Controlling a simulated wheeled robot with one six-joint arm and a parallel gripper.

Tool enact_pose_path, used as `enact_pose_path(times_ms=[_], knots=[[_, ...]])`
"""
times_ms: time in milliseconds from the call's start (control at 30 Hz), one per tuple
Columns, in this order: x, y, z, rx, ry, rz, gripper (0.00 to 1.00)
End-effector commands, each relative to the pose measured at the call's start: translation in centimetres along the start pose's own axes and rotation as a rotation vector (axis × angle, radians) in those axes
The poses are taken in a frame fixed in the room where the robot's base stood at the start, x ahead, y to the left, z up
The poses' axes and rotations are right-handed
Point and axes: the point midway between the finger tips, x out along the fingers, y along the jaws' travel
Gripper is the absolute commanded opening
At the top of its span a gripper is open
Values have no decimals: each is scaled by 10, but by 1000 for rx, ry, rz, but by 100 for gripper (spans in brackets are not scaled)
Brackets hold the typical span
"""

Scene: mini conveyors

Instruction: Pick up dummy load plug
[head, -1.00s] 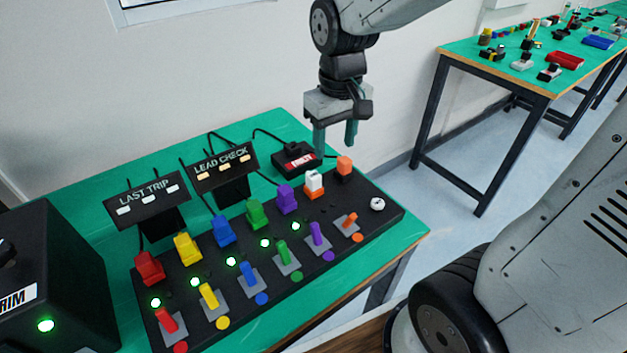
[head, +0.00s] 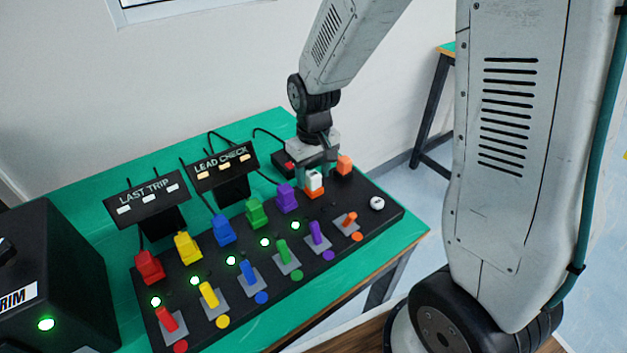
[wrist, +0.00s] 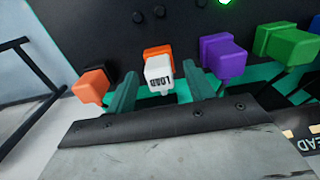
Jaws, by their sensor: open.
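The dummy load plug (head: 313,180) is a white block seated on an orange base, near the right end of the back row of plugs on the black panel. In the wrist view the white plug (wrist: 159,74) bears the letters LOAD. My gripper (head: 318,172) is open and low over it. In the wrist view the two green fingers of my gripper (wrist: 163,88) stand on either side of the plug, with a gap visible on each side. The plug's lower part is partly hidden in the head view.
An orange plug (head: 345,163) stands close on the right and a purple plug (head: 286,197) close on the left. Coloured switches fill the panel (head: 385,218) in front. The LEAD CHECK sign (head: 224,162) and a black box (head: 55,265) stand to the left.

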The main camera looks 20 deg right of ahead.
Motion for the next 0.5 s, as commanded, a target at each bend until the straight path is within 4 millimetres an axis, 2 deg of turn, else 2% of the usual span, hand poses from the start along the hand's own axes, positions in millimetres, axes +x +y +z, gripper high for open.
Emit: enact_pose_path(times_ms=[100, 300, 467, 500], knots=[[7, 0, 0, 0, -1, 0, 53], [7, 0, 0, 0, 0, 0, 53], [6, 0, 0, 0, 0, 0, 8], [6, 0, 0, 0, 0, 0, 4]])
